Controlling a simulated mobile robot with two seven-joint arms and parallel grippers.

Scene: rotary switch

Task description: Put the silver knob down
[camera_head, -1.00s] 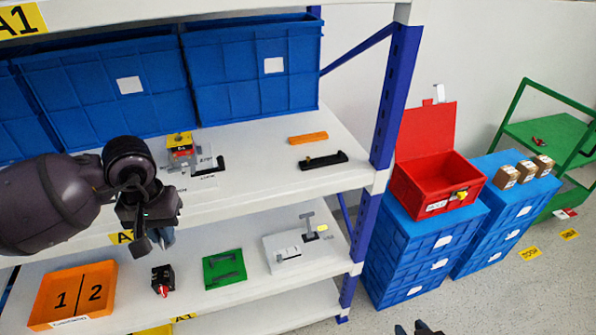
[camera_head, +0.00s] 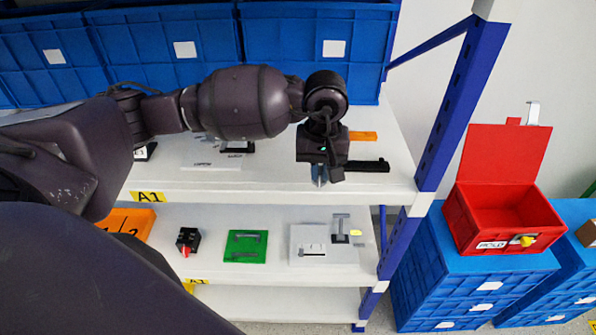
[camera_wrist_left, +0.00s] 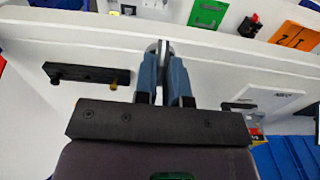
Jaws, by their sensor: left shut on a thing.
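My left gripper (camera_head: 320,178) is shut on the silver knob and hangs over the upper shelf (camera_head: 270,190) near its front edge, toward the right end. In the left wrist view the gripper (camera_wrist_left: 163,48) points toward the shelf's front edge. A small grey rounded part of the silver knob (camera_wrist_left: 153,47) shows at the fingertips. The blue-grey fingers hide most of the knob. The gap between knob and shelf is hard to judge. My right gripper is not in view.
A black bar (camera_head: 368,166) and an orange bar (camera_head: 362,136) lie just right of the gripper. A white plate (camera_wrist_left: 270,100) lies on the same shelf. The lower shelf holds a green plate (camera_head: 245,260) and a black block with a red handle (camera_head: 188,240). A blue post (camera_head: 462,105) stands right.

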